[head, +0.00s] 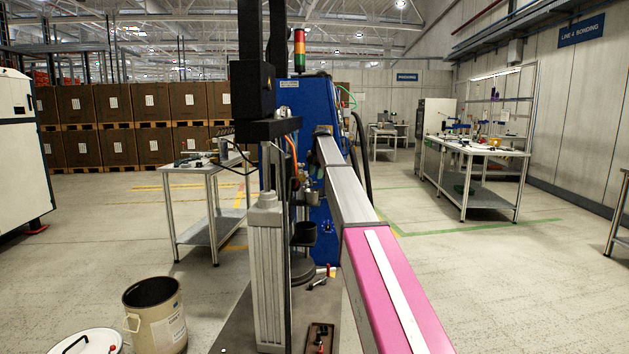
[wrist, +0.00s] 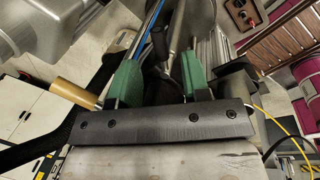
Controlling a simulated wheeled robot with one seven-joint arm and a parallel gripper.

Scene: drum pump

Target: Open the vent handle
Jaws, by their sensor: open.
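In the wrist view my gripper (wrist: 158,62) has two green fingers standing apart. A grey metal rod (wrist: 177,28) and dark parts lie between and beyond the fingers; I cannot tell whether they touch them. I cannot tell for sure which part is the vent handle. A tan cylindrical grip (wrist: 75,93) sticks out left of the left finger. In the head view the drum pump has a pale grey upright cylinder (head: 265,265) and a black column top (head: 250,90). My gripper is not clear there.
A blue cabinet (head: 308,110) with a signal light (head: 299,50) stands behind the pump. An open drum (head: 155,315) and a white lid (head: 85,342) are on the floor at left. A table (head: 205,170) stands left of the pump.

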